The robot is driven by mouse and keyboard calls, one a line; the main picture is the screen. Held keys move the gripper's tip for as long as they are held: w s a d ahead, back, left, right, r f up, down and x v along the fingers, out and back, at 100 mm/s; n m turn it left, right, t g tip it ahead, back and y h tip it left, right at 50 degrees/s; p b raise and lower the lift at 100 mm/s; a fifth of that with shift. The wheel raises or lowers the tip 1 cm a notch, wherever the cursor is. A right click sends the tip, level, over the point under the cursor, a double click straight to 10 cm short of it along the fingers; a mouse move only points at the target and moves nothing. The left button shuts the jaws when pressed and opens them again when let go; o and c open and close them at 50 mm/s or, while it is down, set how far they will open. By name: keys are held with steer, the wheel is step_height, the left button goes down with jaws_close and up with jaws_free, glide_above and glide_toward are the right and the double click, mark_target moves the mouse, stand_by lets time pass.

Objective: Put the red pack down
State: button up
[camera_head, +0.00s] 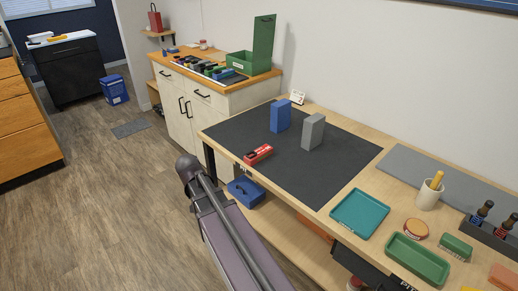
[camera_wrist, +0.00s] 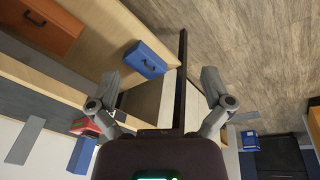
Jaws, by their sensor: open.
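The red pack (camera_head: 258,154) lies flat on the dark mat (camera_head: 320,180), near the workbench's front left edge, with a dark strip along its near side. In the wrist view the red pack (camera_wrist: 84,127) shows at the left, partly hidden behind one finger. My gripper (camera_wrist: 160,82) is open with its fingers wide apart and nothing between them. It seems to be off the bench's front edge, beside the pack. In the head view only my arm shows; the gripper itself cannot be made out.
A blue block (camera_head: 280,116) and a grey block (camera_head: 313,132) stand upright on the mat behind the pack. A teal tray (camera_head: 360,214) lies to the right. A blue case (camera_head: 246,191) sits on the lower shelf. The mat's front middle is clear.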

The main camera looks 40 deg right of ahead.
steer(key=w+d+r+m+h+p, duration=0.1)
steer(key=w+d+r+m+p, duration=0.1)
steer(key=d, duration=0.6)
steer(key=w+d+r+m+h+p, duration=0.1)
steer(key=w+d+r+m+p, duration=0.2)
steer(key=d+r+m, duration=0.2)
steer(key=w+d+r+m+h+p, duration=0.2)
steer(key=d+r, duration=0.3)
steer(key=d, duration=0.5)
steer(key=shift+w+d+r+m+p, duration=0.15)
steer(key=shift+w+d+m+p, duration=0.2)
steer(key=shift+m+p, duration=0.3)
steer(key=b, duration=0.6)
glide_toward(259, 153)
steer(key=x, duration=0.3)
steer(key=shift+w+f, duration=0.25)
steer(key=shift+f, duration=0.05)
steer(key=shift+d+f+b, duration=0.45)
steer(key=shift+f+b, duration=0.05)
steer(key=shift+b, duration=0.2)
steer(key=shift+f, duration=0.1)
